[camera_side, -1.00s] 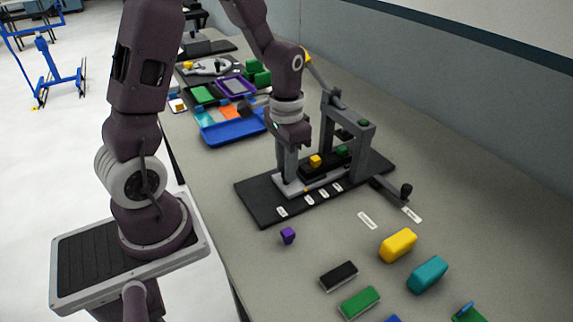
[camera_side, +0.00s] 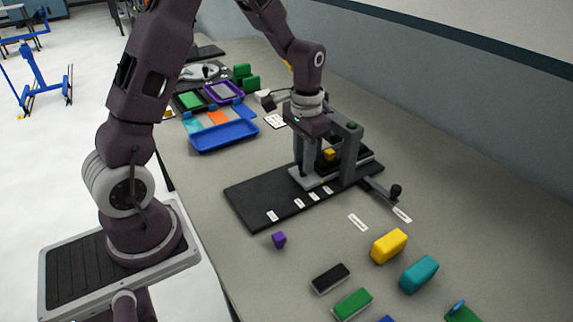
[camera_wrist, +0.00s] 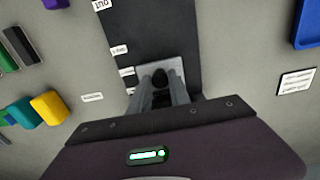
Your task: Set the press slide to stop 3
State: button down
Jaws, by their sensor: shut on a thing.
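The press stands on a long black base (camera_side: 250,201), with a grey upright frame (camera_side: 352,150) at its right end. The pale grey slide (camera_side: 304,181) sits at the frame end of the base, partly under the frame. A small yellow block (camera_side: 328,154) shows by the slide. Several white labels, such as one (camera_side: 272,216), line the base's front edge; their stop numbers are too small to read. My gripper (camera_wrist: 160,97) is shut on the slide's black knob (camera_wrist: 160,76), with a finger on each side. In the side view my gripper (camera_side: 307,170) hides the knob.
A lever with a black knob (camera_side: 395,191) sticks out at the press's right. A purple cube (camera_side: 279,240), yellow block (camera_side: 389,245), teal block (camera_side: 419,274), and black and green blocks lie in front. A blue tray (camera_side: 224,136) lies behind left.

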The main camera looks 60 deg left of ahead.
jog(key=shift+w, duration=0.35)
jog(key=c, duration=1.2)
grip_release()
jog(key=shift+s, duration=0.1)
notch_tip(320, 180, up, 7)
jog(key=shift+r, duration=0.1)
